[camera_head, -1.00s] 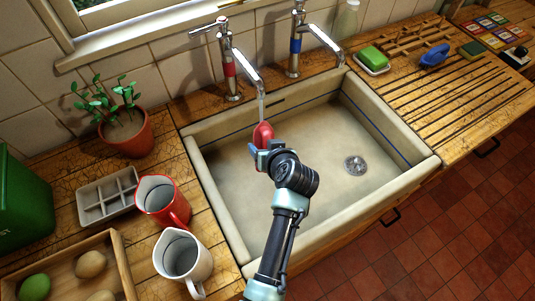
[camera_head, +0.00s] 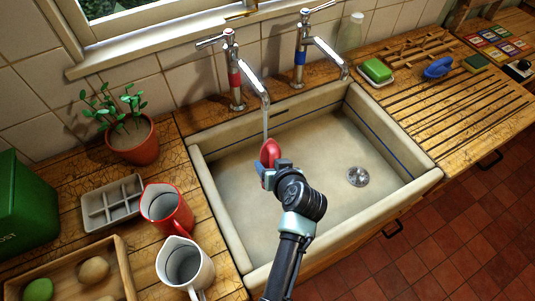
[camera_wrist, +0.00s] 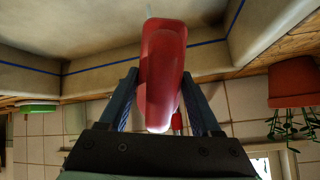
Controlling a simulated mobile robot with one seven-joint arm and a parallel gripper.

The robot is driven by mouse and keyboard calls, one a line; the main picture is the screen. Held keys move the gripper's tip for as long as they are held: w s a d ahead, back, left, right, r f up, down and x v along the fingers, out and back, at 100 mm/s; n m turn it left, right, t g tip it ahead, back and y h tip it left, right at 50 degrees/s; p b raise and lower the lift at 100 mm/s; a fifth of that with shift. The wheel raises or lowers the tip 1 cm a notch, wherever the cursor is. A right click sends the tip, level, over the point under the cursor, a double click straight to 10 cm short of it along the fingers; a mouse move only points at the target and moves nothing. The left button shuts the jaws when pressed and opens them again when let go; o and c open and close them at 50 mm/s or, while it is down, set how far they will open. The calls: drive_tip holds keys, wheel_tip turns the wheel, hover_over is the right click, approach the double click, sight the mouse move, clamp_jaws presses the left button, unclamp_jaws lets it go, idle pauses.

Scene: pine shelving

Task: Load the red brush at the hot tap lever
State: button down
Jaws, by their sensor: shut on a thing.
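The red brush (camera_head: 269,152) is held over the basin, just below the spout of the hot tap. My gripper (camera_head: 267,168) is shut on it. The wrist view shows the red brush (camera_wrist: 162,75) between the two blue fingers (camera_wrist: 160,102). The hot tap (camera_head: 235,80) has a red band, and its lever (camera_head: 212,41) points left. A thin pale stream (camera_head: 266,120) drops from its spout and meets the brush. My gripper is well below and in front of the lever. The brush's far end is unclear.
The sink (camera_head: 320,200) has a drain (camera_head: 357,176) at right. The cold tap (camera_head: 300,55) has a blue band. A red jug (camera_head: 167,212), a white jug (camera_head: 185,268) and a potted plant (camera_head: 133,140) stand left. Green soap (camera_head: 377,69) lies right.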

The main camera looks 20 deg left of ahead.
drive_tip(key=shift+s+d+p, duration=0.7)
drive_tip(key=shift+s+d, duration=1.15)
drive_tip(key=shift+s, duration=0.1)
drive_tip(key=p+v, duration=0.4)
drive_tip(key=v, duration=0.2)
drive_tip(key=shift+s, duration=0.2)
drive_tip(key=shift+d, duration=0.15)
idle(0.7)
